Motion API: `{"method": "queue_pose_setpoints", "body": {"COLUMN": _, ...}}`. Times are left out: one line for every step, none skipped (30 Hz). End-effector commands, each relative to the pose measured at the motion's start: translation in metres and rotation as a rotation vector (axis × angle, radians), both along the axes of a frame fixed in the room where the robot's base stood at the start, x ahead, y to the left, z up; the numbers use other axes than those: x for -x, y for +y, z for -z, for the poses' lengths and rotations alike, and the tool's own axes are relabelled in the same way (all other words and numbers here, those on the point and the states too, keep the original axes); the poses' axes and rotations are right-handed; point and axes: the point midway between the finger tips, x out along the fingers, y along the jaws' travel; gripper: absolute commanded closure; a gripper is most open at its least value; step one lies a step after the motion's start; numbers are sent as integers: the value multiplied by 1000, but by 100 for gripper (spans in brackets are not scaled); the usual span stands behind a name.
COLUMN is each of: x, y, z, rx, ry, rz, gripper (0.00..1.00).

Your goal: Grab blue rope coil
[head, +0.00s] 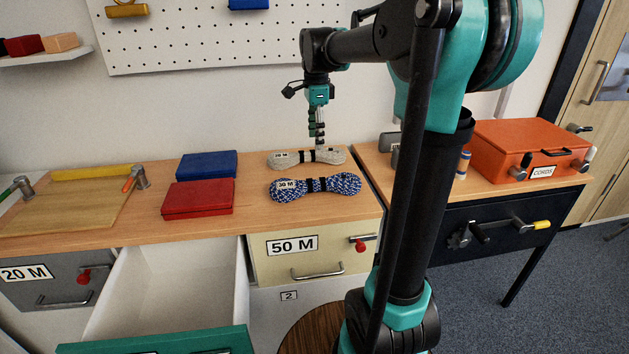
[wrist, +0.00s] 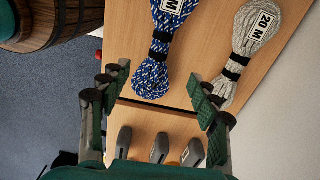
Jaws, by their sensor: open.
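The blue rope coil (head: 315,187) lies on the wooden worktop, blue-and-white patterned with black bands and a "30 M" tag. In the wrist view the blue rope coil (wrist: 151,78) runs from the top edge down to between my fingers, farther away than they are. A grey-white rope coil (head: 305,158) lies behind it, and this coil (wrist: 246,45) shows a "20 M" tag in the wrist view. My gripper (head: 317,135) points down, appearing over the grey-white coil's right part in the head view. My gripper (wrist: 160,88) is open, with nothing held between its fingers.
A red case (head: 198,199) and a blue case (head: 206,165) lie left of the coils. An open white drawer (head: 170,290) juts out in front. An orange case (head: 525,150) stands on the right-hand bench. A pegboard (head: 220,35) hangs behind. Grey-topped items (wrist: 160,148) stand near my fingers.

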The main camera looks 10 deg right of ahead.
Motion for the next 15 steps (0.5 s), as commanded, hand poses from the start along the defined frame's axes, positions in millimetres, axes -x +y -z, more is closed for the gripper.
{"method": "queue_pose_setpoints", "body": {"x": -3, "y": 1, "z": -3, "rx": 0, "ry": 5, "rz": 21, "gripper": 38}}
{"method": "queue_pose_setpoints", "body": {"x": -3, "y": 1, "z": -2, "rx": 1, "ry": 7, "rz": 32, "gripper": 38}}
{"method": "queue_pose_setpoints", "body": {"x": -4, "y": 1, "z": 0, "rx": 1, "ry": 9, "rz": 39, "gripper": 38}}
{"method": "queue_pose_setpoints", "body": {"x": -4, "y": 1, "z": 4, "rx": 1, "ry": 10, "rz": 42, "gripper": 38}}
{"method": "queue_pose_setpoints", "body": {"x": -4, "y": 1, "z": 8, "rx": 1, "ry": 10, "rz": 44, "gripper": 38}}
{"method": "queue_pose_setpoints", "body": {"x": -4, "y": 1, "z": 15, "rx": 1, "ry": 10, "rz": 44, "gripper": 38}}
{"method": "queue_pose_setpoints", "body": {"x": -3, "y": 1, "z": 21, "rx": 1, "ry": 10, "rz": 43, "gripper": 38}}
{"method": "queue_pose_setpoints", "body": {"x": -4, "y": 1, "z": 27, "rx": 1, "ry": 10, "rz": 43, "gripper": 38}}
{"method": "queue_pose_setpoints", "body": {"x": -4, "y": 1, "z": 35, "rx": 1, "ry": 9, "rz": 43, "gripper": 38}}
{"method": "queue_pose_setpoints", "body": {"x": -4, "y": 1, "z": 41, "rx": 1, "ry": 9, "rz": 43, "gripper": 38}}
{"method": "queue_pose_setpoints", "body": {"x": -4, "y": 1, "z": 47, "rx": 1, "ry": 9, "rz": 42, "gripper": 38}}
{"method": "queue_pose_setpoints", "body": {"x": -4, "y": 1, "z": 55, "rx": 1, "ry": 9, "rz": 42, "gripper": 38}}
{"method": "queue_pose_setpoints", "body": {"x": -4, "y": 1, "z": 61, "rx": 1, "ry": 9, "rz": 42, "gripper": 38}}
{"method": "queue_pose_setpoints", "body": {"x": -3, "y": 1, "z": 67, "rx": 1, "ry": 9, "rz": 42, "gripper": 38}}
{"method": "queue_pose_setpoints", "body": {"x": -4, "y": 1, "z": 75, "rx": 1, "ry": 9, "rz": 42, "gripper": 38}}
